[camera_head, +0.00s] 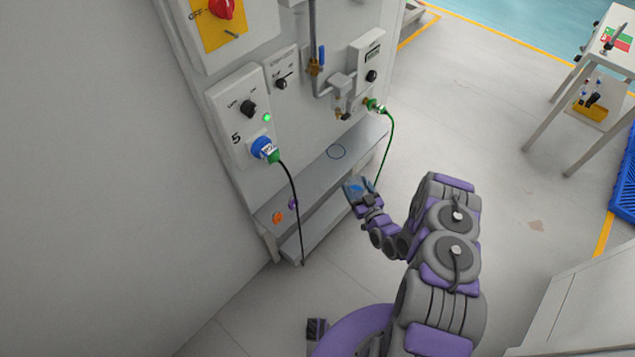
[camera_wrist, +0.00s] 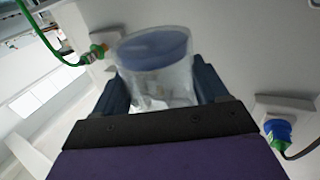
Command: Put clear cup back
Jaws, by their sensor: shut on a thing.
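The clear cup (camera_wrist: 156,72) is between the two fingers of my gripper (camera_wrist: 160,92) in the wrist view. It is see-through, with a blue round end facing up in that view. My gripper is shut on it. In the head view my gripper (camera_head: 358,188) is in front of the shelf's right part, and the cup there is small and hard to make out.
A panel (camera_head: 235,120) with knobs stands above the shelf. A blue plug (camera_head: 264,148) with a black cable hangs at left, and a green cable (camera_head: 390,140) hangs close to my gripper. Orange (camera_head: 278,217) and purple (camera_head: 292,204) items sit at the shelf's left end.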

